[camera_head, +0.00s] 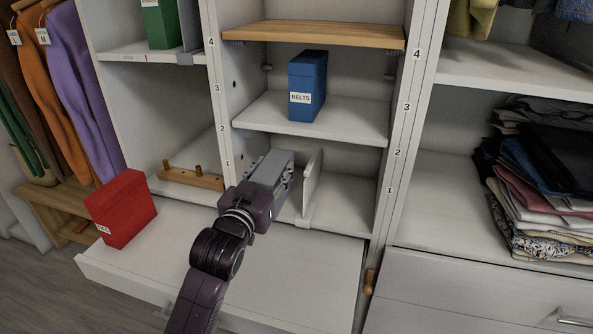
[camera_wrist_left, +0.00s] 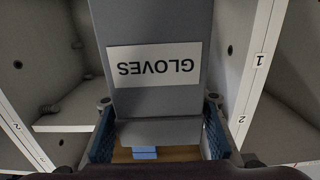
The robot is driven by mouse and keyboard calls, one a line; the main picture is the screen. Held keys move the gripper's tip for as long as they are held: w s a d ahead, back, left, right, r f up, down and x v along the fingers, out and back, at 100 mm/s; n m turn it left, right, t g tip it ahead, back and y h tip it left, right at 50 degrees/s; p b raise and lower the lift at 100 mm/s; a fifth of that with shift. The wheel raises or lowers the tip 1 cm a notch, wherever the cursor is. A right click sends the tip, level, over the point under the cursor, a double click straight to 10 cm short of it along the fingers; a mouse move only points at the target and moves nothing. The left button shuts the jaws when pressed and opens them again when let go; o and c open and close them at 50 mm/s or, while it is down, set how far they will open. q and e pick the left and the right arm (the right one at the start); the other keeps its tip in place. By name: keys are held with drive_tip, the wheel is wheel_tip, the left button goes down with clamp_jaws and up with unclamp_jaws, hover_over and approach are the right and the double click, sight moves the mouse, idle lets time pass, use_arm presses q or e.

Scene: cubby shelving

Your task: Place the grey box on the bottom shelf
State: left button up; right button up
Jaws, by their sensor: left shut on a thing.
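The grey box (camera_head: 268,168) is held by my left gripper (camera_head: 276,188) at the opening of the lowest cubby in the middle column. In the left wrist view the grey box (camera_wrist_left: 155,88) shows a white "GLOVES" label that reads upside down. The blue pads of my left gripper (camera_wrist_left: 158,135) press on both sides of it. The bottom shelf (camera_head: 343,205) is the white floor of that cubby. The box and gripper hide its left part, and I cannot tell whether the box touches it. My right gripper is not in view.
A white upright divider (camera_head: 312,182) stands just right of the box. A blue "BELTS" box (camera_head: 308,85) stands on the shelf above. A red box (camera_head: 121,208) stands on the left of the pulled-out white surface (camera_head: 300,285). A wooden peg rail (camera_head: 190,179) lies behind it.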

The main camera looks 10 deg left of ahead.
use_arm(q)
drive_tip(key=w+b, duration=0.1)
drive_tip(key=w, duration=1.2)
drive_tip(key=f, duration=0.2)
drive_tip(key=f+b, duration=0.1)
drive_tip(key=f, duration=0.3)
drive_tip(key=shift+s+d+f, duration=0.25)
drive_tip(key=shift+d+f, duration=0.1)
drive_tip(key=shift+w+f+b, duration=0.1)
drive_tip(key=shift+w+b, duration=0.1)
drive_tip(key=shift+b, duration=0.1)
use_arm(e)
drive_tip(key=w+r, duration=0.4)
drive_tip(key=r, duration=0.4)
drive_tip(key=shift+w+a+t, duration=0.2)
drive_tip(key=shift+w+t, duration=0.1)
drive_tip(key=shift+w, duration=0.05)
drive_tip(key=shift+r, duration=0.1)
use_arm(q)
drive_tip(key=shift+f, duration=0.2)
drive_tip(key=o, duration=1.1)
drive_tip(key=shift+c, duration=0.2)
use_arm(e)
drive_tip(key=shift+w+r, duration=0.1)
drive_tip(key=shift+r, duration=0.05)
